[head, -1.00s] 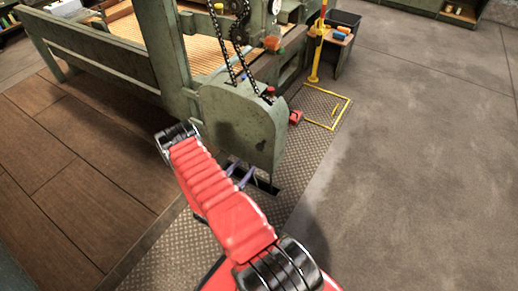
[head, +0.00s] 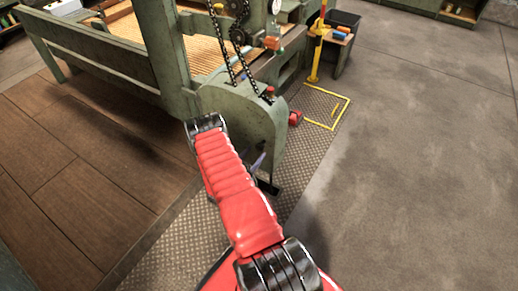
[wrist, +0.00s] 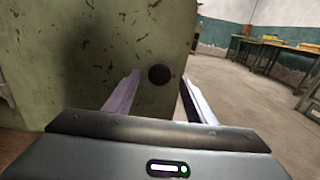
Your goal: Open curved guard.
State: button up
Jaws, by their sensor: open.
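The curved guard (head: 240,108) is a worn green metal cover with a rounded top at the foot of the machine, in the middle of the head view. In the wrist view the green guard (wrist: 95,50) fills the left and centre, with a dark round spot (wrist: 159,74) near its right edge; I cannot tell if it is a knob or a hole. My gripper (wrist: 159,77) is open and empty, its pale fingers pointing at the guard on either side of this spot. In the head view my gripper (head: 258,162) is partly hidden behind my red arm.
Two chains (head: 222,45) run up from the guard's top, beside a red button (head: 270,90). A yellow post (head: 317,50) and a yellow floor outline (head: 345,100) lie beyond. The concrete floor (head: 420,160) at right is clear. Workbenches (wrist: 270,50) stand far off.

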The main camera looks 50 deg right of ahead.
aim_at(259, 149)
jog(key=shift+w+d, duration=0.15)
jog(key=shift+d, duration=1.1)
jog(key=shift+w+d, duration=0.1)
jog(key=shift+d, duration=1.15)
jog(key=shift+c, duration=0.3)
grip_shut()
jog(key=shift+a, duration=0.35)
jog(key=shift+d, duration=0.2)
jog(key=shift+s, duration=0.1)
